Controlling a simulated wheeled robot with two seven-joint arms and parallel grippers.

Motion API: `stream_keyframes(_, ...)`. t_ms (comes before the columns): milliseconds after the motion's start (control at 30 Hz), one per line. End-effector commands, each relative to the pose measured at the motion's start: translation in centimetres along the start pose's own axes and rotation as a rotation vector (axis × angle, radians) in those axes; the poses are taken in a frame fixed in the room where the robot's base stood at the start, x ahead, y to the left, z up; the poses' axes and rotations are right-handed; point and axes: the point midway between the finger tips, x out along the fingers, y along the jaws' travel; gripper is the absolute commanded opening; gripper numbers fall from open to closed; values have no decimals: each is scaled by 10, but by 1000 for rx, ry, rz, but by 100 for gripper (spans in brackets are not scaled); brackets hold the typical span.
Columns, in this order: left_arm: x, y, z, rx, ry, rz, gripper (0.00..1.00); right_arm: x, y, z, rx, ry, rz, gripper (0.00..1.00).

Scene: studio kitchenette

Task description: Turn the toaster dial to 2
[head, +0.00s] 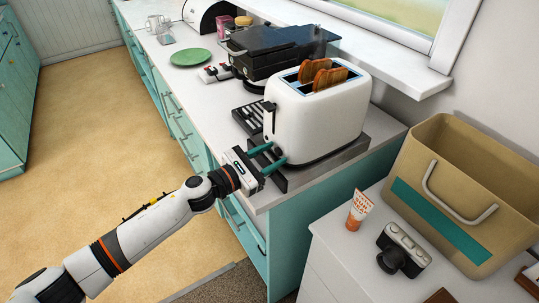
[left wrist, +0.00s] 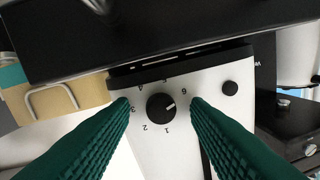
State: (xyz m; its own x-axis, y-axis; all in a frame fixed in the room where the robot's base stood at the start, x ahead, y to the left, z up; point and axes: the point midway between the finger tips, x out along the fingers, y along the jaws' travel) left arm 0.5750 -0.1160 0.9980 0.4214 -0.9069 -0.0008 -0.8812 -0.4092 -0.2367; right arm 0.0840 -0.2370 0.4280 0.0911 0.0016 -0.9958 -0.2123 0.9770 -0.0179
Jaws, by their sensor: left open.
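The white toaster (head: 325,125) stands on the counter with two slices of toast (head: 322,74) in its slots. Its black round dial (left wrist: 160,107) shows in the left wrist view, ringed by printed numbers 1 to 6. The dial's white mark points to the right and slightly up in that view, between 6 and 1. My left gripper (head: 278,153) is open at the toaster's front face. Its teal fingers (left wrist: 160,108) lie on either side of the dial in the picture, apart from it. My right gripper is not in view.
A black button (left wrist: 230,88) sits beside the dial. A tan basket (head: 410,170), a camera (head: 403,248) and a tube (head: 359,210) stand at right.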

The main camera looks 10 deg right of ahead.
Motion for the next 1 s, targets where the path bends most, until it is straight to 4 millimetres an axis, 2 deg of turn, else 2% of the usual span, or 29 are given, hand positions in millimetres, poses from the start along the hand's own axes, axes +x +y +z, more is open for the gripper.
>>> stream_keyframes(100, 0, 0, 0, 0, 0, 0, 41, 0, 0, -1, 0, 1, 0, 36)
stream_keyframes(367, 0, 0, 0, 0, 0, 0, 0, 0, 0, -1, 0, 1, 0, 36)
stream_keyframes(667, 0, 0, -1, -42, -3, 0, 0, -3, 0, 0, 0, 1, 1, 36)
stream_keyframes(1000, 0, -2, -3, -259, -22, 4, 0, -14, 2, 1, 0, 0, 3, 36)
